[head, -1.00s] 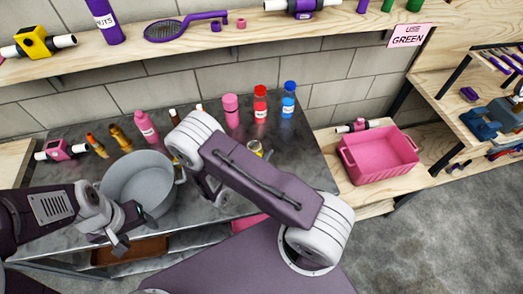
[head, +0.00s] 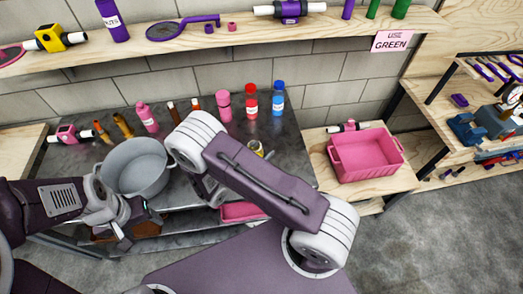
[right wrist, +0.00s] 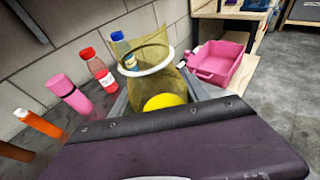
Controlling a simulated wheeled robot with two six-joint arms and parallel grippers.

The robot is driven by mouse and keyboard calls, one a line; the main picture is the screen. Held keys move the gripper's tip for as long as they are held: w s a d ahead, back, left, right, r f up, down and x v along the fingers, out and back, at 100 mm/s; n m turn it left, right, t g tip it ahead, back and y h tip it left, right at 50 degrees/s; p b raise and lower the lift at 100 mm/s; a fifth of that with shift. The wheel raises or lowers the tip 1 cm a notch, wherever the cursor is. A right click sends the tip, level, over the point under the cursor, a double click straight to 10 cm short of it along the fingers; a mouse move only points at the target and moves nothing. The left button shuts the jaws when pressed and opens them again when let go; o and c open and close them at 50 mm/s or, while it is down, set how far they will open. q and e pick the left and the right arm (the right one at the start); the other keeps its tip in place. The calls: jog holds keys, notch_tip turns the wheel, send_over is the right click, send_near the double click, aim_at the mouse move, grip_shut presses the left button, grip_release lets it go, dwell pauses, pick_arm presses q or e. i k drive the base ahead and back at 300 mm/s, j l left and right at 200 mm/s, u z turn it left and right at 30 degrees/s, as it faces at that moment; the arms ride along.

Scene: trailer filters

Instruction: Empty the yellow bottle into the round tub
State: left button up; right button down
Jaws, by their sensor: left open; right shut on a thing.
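The round tub (head: 133,171) is a grey open pot with side handles on the dark bench at the left; it looks empty inside. The yellow bottle (right wrist: 155,88) is see-through yellow with a white band and brighter yellow low inside. It stands out above my right gripper (right wrist: 180,130) in the right wrist view. In the head view only a bit of the bottle (head: 256,148) shows behind my right arm, right of the tub. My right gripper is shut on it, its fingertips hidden. My left gripper (head: 128,232) is open and empty, in front of the tub.
Pink, red and blue bottles (head: 251,102) stand at the back of the bench by the wall. Orange bottles and a pink device (head: 68,134) are behind the tub. A pink crate (head: 365,158) is on the lower wooden table at right. A shelf (head: 200,50) runs above.

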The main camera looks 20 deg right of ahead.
aim_at(136, 166)
jog(key=i+j+u, duration=0.3)
jog(key=j, duration=0.2)
jog(key=i+j+u, duration=0.3)
jog(key=j, duration=0.1)
